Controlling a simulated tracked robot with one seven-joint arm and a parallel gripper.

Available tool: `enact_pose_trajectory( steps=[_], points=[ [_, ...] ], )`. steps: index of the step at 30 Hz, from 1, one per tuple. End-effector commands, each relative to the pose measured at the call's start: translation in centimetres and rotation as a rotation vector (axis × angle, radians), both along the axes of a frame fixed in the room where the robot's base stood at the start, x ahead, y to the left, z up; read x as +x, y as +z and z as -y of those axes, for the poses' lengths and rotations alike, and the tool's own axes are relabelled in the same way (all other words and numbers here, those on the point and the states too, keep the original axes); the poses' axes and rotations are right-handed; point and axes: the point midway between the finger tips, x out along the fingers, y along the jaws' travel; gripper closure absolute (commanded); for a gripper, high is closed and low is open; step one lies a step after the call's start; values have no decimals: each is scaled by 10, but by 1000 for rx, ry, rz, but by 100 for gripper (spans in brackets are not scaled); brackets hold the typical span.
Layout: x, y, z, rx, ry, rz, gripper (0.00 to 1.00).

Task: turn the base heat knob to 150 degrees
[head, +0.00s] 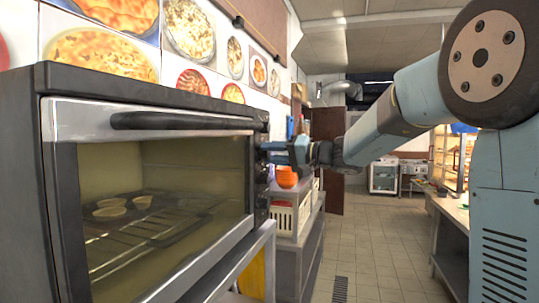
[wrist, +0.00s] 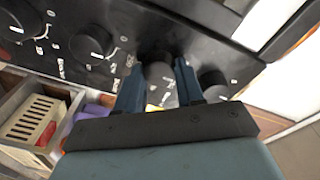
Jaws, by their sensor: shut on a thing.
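The oven (head: 150,180) stands at the left in the head view, with a dark control panel on its right side. The wrist view shows this panel (wrist: 140,22) with a row of dark round knobs. My gripper (wrist: 158,78) has one blue finger on each side of a knob (wrist: 160,75) and is shut on it. The fingers partly hide this knob, and I cannot read its label or setting. In the head view my gripper (head: 268,153) reaches the panel from the right.
Other knobs sit beside the held one: a right one (wrist: 212,84), a left one (wrist: 92,41) and a far left one (wrist: 16,20). A white crate (wrist: 37,122) and orange bowls (head: 287,177) are close by. The tiled floor (head: 375,240) is open.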

Motion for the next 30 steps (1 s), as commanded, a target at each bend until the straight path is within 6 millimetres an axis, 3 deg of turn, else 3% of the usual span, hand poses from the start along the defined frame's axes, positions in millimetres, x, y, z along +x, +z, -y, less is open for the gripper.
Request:
enact_pose_trajectory(
  steps=[14, 30],
  points=[
    [3, -6, 7, 38, -14, -132, 93],
    [5, -7, 9, 207, -19, -597, 94]
  ],
)
